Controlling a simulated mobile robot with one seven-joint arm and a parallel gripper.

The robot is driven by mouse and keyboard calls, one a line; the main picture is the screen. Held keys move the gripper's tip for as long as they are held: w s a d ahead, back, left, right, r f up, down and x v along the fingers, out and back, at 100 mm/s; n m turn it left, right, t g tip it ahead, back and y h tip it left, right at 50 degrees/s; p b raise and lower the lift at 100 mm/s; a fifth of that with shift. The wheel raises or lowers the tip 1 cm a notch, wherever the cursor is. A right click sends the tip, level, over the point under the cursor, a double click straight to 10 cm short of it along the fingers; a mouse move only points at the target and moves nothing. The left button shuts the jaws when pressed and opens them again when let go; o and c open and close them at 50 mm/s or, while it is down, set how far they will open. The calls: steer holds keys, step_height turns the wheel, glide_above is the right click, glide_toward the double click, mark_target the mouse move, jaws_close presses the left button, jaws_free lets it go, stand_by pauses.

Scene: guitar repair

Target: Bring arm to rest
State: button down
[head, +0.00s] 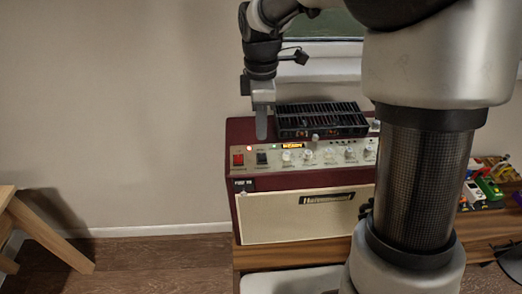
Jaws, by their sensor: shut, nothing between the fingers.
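My gripper (261,124) points down in the head view, at the upper left corner of a dark red amplifier (243,133). Its fingers are together and hold nothing. The fingertips are just above or in front of the amplifier's top, beside the control panel; I cannot tell whether they touch it. My arm reaches in from the upper right, and its large links cover the right part of the view.
The amplifier has a knobbed panel with a red switch (238,160) and stands on a wooden surface (290,257). A black slatted box (322,133) sits on top. Small colourful pedals (489,188) lie at the right. A wooden leg (50,238) stands at the left.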

steer(key=shift+r, duration=0.35)
steer(key=shift+r, duration=0.1)
steer(key=s+d+r+m+t+p, duration=0.2)
steer(key=s+d+r+m, duration=0.2)
steer(key=s+r+m, duration=0.3)
steer(key=s+d+r+m+t+p, duration=0.3)
steer(key=s+d+r+m, duration=0.2)
steer(key=s+r+m, duration=0.3)
steer(key=s+m, duration=0.3)
steer(key=s, duration=0.1)
steer(key=shift+s+d+t, duration=0.15)
steer(key=shift+s+t, duration=0.15)
steer(key=shift+s, duration=0.05)
